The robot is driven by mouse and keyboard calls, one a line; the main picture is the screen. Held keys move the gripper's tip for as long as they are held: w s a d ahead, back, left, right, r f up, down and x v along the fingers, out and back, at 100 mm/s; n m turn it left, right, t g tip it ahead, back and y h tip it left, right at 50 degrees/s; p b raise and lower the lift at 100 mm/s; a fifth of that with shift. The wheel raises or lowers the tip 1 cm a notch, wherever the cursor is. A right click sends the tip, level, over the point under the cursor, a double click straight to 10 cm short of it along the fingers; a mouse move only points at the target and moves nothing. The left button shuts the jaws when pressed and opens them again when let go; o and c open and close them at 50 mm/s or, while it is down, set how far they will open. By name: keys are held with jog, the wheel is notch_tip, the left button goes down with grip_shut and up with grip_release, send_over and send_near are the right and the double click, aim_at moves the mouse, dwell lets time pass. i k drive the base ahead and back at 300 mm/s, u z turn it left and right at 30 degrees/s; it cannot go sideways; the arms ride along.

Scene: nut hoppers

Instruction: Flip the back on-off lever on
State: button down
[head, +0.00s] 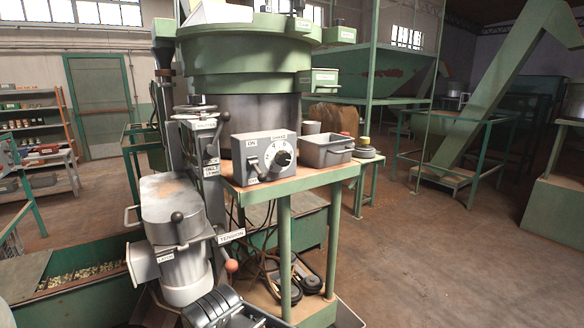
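A grey control box (265,157) stands on the green table, with an "ON" label at its upper left and a small label at its lower left, too small to read surely. A small dark lever knob (253,162) sits between these labels. I cannot tell which lever is the back one. My gripper is not in view.
A grey machine (175,215) with a "TENSION" tag and an orange-knobbed lever (231,266) stands in front at left. A grey bin (327,150) sits right of the control box on the table (310,178). Open floor (420,250) lies to the right.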

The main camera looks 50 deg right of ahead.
aim_at(262, 177)
jog(key=u, duration=2.45)
jog(key=k, duration=1.65)
jog(key=z, duration=0.85)
